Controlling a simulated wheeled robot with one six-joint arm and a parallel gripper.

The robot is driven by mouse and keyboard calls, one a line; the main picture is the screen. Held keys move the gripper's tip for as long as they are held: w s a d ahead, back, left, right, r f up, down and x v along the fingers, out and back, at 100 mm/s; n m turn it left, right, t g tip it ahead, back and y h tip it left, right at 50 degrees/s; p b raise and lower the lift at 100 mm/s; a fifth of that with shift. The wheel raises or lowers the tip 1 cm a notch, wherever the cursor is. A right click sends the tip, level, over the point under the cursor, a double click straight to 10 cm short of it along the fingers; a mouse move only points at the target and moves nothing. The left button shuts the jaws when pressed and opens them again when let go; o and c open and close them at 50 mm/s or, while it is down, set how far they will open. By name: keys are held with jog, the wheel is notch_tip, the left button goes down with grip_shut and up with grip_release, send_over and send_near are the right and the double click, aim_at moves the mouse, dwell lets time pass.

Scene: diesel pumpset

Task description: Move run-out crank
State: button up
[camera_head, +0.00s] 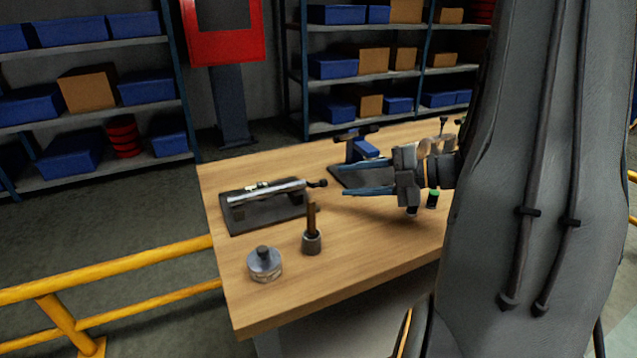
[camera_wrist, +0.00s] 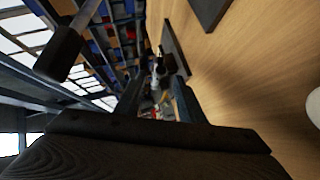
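A dark base plate carries a horizontal grey cylinder (camera_head: 270,190) at the table's left side.
A dark stand with a blue part (camera_head: 366,149) sits just behind my gripper. A grey cup with a brown handle (camera_head: 312,240) and a round metal piece (camera_head: 264,264) stand in front. A green-topped item (camera_head: 432,198) is right.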

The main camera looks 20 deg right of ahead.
aim_at(324, 182)
jog(key=p+x, duration=0.1)
jog(key=x, duration=0.6)
jog(key=shift+w+a, duration=0.15)
jog(key=shift+a, duration=0.15)
grip_shut()
jog(key=shift+r, duration=0.1)
